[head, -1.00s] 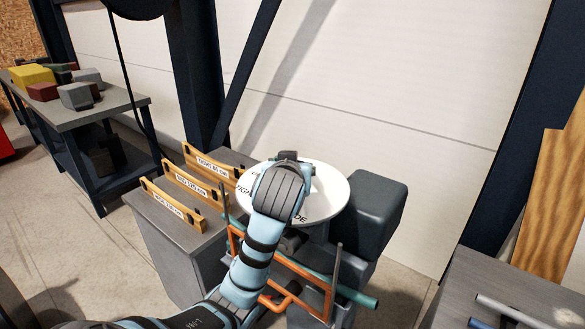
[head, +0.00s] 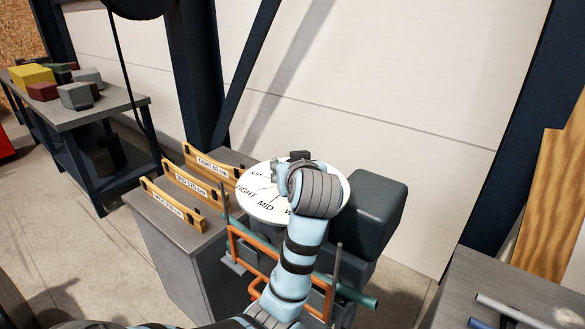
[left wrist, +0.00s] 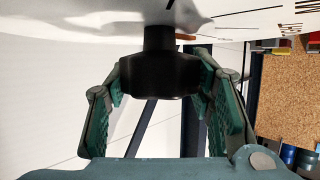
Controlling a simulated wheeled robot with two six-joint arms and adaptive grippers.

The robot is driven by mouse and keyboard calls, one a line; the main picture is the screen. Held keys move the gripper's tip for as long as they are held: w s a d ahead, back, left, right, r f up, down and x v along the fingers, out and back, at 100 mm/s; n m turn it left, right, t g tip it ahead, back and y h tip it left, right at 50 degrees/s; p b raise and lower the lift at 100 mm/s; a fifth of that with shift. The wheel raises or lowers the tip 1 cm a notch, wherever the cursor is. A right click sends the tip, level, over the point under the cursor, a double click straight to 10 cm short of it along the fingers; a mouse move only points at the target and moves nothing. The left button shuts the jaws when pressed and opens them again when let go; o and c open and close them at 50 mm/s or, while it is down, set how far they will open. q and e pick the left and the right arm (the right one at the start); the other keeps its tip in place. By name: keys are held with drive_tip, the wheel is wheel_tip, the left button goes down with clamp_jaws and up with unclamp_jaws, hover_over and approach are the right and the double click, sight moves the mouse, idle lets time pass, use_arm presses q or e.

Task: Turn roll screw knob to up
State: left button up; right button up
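The roll screw knob (left wrist: 158,76) is a black block on a short stem under the white dial, seen in the left wrist view. In the head view my left gripper (head: 284,178) is over the middle of the dial, and my wrist hides most of the knob. The knob's pointing direction cannot be read. My right gripper is not in view.
A dark grey block (head: 378,205) stands right of the dial. An orange frame (head: 240,245) and a teal bar (head: 358,297) lie in front. Labelled yellow gauges (head: 172,205) stand on the grey cabinet at left. A grey bench (head: 520,290) is at right.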

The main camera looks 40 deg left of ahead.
use_arm(q)
drive_tip(key=o, duration=0.4)
drive_tip(key=shift+c, duration=0.2)
drive_tip(key=shift+d, duration=0.1)
drive_tip(key=v, duration=0.8)
drive_tip(key=shift+w+a+f, duration=0.15)
drive_tip(key=shift+w+a, duration=0.05)
drive_tip(key=shift+a, duration=0.1)
